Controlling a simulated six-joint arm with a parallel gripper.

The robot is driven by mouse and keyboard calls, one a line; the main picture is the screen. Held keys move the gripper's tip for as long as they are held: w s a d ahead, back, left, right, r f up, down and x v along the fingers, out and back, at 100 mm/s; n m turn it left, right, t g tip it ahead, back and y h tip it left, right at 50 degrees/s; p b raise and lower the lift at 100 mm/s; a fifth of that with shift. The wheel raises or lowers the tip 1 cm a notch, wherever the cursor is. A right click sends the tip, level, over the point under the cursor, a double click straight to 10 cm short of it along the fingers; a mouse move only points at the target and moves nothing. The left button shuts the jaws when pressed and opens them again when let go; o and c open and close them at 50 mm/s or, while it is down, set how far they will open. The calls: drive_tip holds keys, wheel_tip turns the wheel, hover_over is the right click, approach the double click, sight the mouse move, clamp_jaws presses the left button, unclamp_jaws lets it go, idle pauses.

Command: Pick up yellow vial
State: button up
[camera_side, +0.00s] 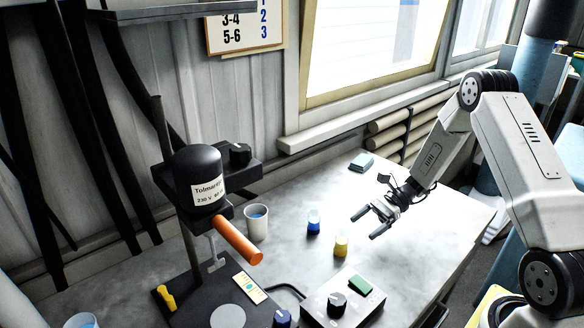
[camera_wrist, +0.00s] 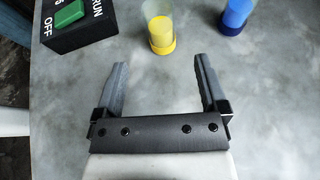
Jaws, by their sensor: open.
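The yellow vial (camera_side: 341,244) stands upright on the grey table, right of a blue vial (camera_side: 313,221) and behind the control box. My gripper (camera_side: 363,228) is open and empty, above the table to the right of the yellow vial. In the wrist view my gripper (camera_wrist: 159,72) has its two fingers spread apart. The yellow vial (camera_wrist: 161,34) shows just beyond the fingertips, roughly midway between them, with its clear upper part cut by the top edge. The blue vial (camera_wrist: 235,15) is at the upper right there, outside the right finger.
A control box (camera_side: 343,300) with a black knob and green switch stands in front; it also shows in the wrist view (camera_wrist: 80,28). The right tabletop is largely clear.

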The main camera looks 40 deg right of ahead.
sight(342, 245)
drive_tip(key=shift+f, duration=0.5)
drive_tip(key=shift+a, duration=0.1)
drive_tip(key=shift+x, duration=1.3)
drive_tip(key=shift+x, duration=2.55)
drive_tip(key=shift+w, duration=0.1)
clamp_jaws()
